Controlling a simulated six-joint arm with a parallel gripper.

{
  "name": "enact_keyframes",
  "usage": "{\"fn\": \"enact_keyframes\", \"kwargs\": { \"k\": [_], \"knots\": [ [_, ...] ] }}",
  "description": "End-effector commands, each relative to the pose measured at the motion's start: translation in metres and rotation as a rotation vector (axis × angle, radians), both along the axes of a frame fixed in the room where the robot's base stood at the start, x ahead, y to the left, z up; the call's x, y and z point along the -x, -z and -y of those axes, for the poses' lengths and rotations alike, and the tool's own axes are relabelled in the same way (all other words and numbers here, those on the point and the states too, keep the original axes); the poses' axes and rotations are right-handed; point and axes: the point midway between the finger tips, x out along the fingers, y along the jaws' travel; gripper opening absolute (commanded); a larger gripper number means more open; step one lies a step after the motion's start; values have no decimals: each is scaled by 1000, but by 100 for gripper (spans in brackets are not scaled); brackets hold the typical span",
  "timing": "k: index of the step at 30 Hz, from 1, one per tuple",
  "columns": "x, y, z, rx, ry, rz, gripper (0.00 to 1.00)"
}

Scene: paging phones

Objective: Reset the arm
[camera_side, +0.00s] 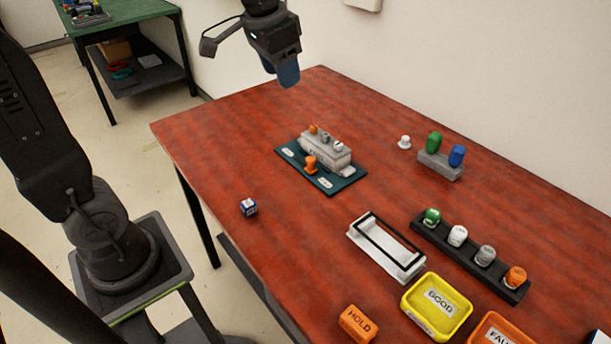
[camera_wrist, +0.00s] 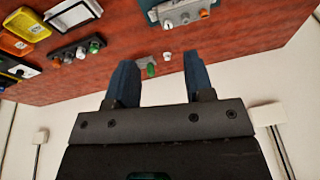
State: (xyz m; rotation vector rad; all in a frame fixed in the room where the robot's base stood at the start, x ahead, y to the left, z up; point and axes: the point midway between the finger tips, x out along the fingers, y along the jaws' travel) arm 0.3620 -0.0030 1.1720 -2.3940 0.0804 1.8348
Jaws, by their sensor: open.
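My gripper (camera_side: 287,72) is raised above the far left end of the red-brown table (camera_side: 245,135), clear of everything on it, in the side view. In the wrist view my gripper (camera_wrist: 158,80) shows two blue fingers set well apart with nothing between them, so it is open and empty. In the side view, a dark teal board (camera_side: 341,182) lies on the table below and right of the gripper. It carries a grey block (camera_side: 325,150) with small knobs on top and an orange knob-like piece (camera_side: 310,164).
A black rack (camera_side: 458,252) holds several coloured knobs. A grey stand (camera_side: 440,166) holds a green and a blue piece. A white frame (camera_side: 386,248), a yellow GOOD tray (camera_side: 437,328), an orange tray (camera_side: 480,335), an orange HOLD block (camera_side: 358,324) and a small blue-white cube (camera_side: 248,207) also stand here.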

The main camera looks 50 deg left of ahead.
Motion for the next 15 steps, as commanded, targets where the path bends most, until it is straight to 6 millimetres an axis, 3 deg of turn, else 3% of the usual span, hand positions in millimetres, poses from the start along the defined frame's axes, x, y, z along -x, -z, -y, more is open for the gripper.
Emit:
{"fn": "enact_keyframes", "kwargs": {
  "k": [3,9,15],
  "knots": [
    [48,1,18,12,-27,67,48],
    [116,22,37,45,-74,163,48],
    [152,44,44,73,-103,219,48]
  ]
}}
